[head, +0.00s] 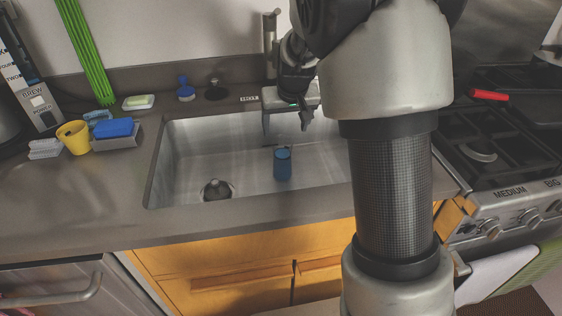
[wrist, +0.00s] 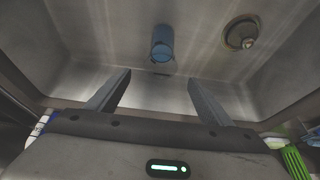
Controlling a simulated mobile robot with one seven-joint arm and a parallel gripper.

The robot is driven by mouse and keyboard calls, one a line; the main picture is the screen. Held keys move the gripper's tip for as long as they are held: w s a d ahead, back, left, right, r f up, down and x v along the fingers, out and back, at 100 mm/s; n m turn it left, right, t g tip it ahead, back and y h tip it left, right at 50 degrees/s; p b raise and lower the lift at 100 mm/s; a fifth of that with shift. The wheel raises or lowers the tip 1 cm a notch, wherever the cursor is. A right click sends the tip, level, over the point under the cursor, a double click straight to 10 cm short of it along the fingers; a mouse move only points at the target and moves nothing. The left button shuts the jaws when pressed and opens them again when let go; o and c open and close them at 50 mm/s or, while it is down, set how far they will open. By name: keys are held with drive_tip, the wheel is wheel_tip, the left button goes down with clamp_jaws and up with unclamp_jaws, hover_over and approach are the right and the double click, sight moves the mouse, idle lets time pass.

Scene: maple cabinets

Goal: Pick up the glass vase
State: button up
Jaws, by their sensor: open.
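A blue, cylinder-shaped vessel, the only thing I see that could be the glass vase (head: 283,164), stands in the sink basin, right of the drain. In the wrist view the blue vase (wrist: 162,43) shows at the top middle, beyond the fingertips. My gripper (head: 287,128) is over the back part of the sink, with its fingers pointing down. In the wrist view my gripper (wrist: 159,78) has its two fingers wide apart with nothing between them. The vase is apart from both fingers.
The steel sink (head: 185,155) has walls around the vase; its drain (head: 216,189) lies to the left. The faucet (head: 270,45) stands behind my gripper. A yellow cup (head: 74,138) and blue sponge (head: 113,127) are on the left counter. A stove (head: 500,150) is at right.

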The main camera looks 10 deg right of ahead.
approach(283, 145)
drive_tip(key=shift+s+a+f+b, duration=0.15)
drive_tip(key=shift+f+b, duration=0.1)
drive_tip(key=shift+f, duration=0.25)
drive_tip(key=shift+s+a+f+b, duration=0.1)
drive_tip(key=shift+a+f+b, duration=0.1)
drive_tip(key=shift+f, duration=0.25)
drive_tip(key=x, duration=0.2)
drive_tip(key=b+x, duration=0.1)
drive_tip(key=x, duration=0.2)
drive_tip(key=shift+s+f, duration=0.2)
drive_tip(key=shift+f, duration=0.05)
drive_tip(key=c, duration=1.8)
drive_tip(key=shift+r, duration=0.1)
clamp_jaws()
drive_tip(key=shift+r, duration=0.1)
